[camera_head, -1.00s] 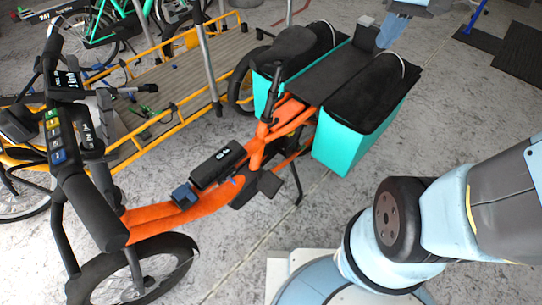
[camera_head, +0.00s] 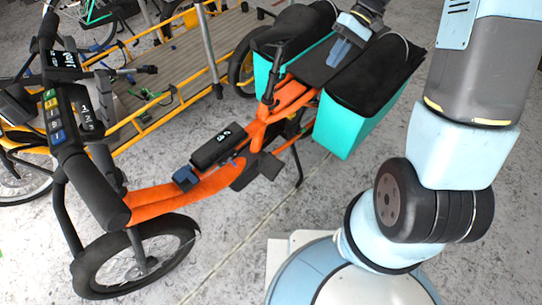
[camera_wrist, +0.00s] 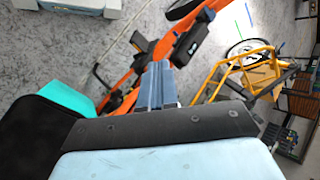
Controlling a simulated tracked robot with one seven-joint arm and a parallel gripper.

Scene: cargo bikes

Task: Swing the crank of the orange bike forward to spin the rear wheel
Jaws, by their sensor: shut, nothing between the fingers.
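The orange bike (camera_head: 185,203) stands with its front wheel at lower left and its rear toward the upper middle. Its black pedal and crank (camera_head: 268,166) show low on the near side of the frame. The pedal also appears in the wrist view (camera_wrist: 140,42), beyond the fingers. The rear wheel is hidden by the teal side bags (camera_head: 345,135). My gripper (camera_head: 343,42) is above the dark rear deck between the bags, well apart from the crank. In the wrist view its blue-grey fingers (camera_wrist: 157,85) are shut and empty, pointing toward the orange frame.
A yellow cargo bike with a wooden deck (camera_head: 180,75) stands close behind the orange bike. A kickstand (camera_head: 297,165) reaches the floor near the crank. The grey floor (camera_head: 235,245) between the orange bike and my base is clear.

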